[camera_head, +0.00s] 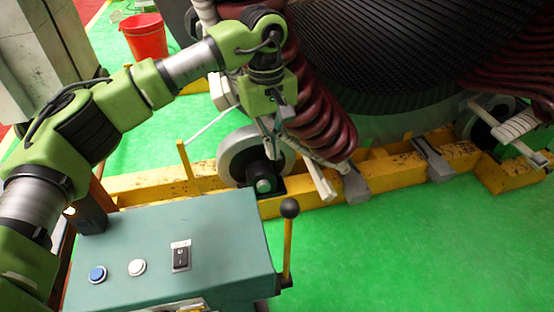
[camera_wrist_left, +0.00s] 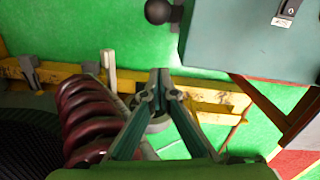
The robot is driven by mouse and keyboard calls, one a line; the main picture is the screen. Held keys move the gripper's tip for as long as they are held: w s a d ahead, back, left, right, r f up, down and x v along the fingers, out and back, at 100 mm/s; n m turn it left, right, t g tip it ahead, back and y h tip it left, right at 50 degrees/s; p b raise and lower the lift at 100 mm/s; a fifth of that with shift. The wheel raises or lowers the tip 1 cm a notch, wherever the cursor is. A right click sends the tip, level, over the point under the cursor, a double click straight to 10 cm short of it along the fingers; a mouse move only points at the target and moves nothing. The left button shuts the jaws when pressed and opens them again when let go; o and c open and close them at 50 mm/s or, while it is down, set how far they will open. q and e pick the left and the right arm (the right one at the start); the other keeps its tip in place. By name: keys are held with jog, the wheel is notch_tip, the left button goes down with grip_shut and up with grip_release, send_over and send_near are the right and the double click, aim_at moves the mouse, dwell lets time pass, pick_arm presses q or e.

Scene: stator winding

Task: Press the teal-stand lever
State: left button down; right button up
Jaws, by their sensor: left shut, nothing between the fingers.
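The teal stand (camera_head: 215,225) is at the lower left of the head view. Its lever (camera_head: 287,250) stands upright at the stand's right side, with a yellow shaft and a black ball knob (camera_head: 289,208) on top. In the left wrist view the knob (camera_wrist_left: 158,11) is at the top edge, beside the teal stand (camera_wrist_left: 225,45); the shaft is hidden there. My left gripper (camera_head: 274,150) hangs above and beyond the lever in the head view, apart from it. Its fingertips (camera_wrist_left: 160,76) are together and empty. My right gripper is not in view.
The stand's top carries a blue button (camera_head: 97,274), a white button (camera_head: 137,267) and a black rocker switch (camera_head: 181,258). Behind are a yellow frame (camera_head: 330,193), a roller wheel (camera_head: 232,160) and dark red coils (camera_head: 325,120). Green floor (camera_head: 420,250) right of the lever is clear.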

pick_arm(q)
jog(key=s+d+f+p, duration=0.2)
jog(key=s+f+p, duration=0.1)
jog(key=f, duration=0.6)
jog(key=shift+s+d+f+p, duration=0.15)
jog(key=shift+s+d+p, duration=0.1)
jog(key=shift+s+p, duration=0.1)
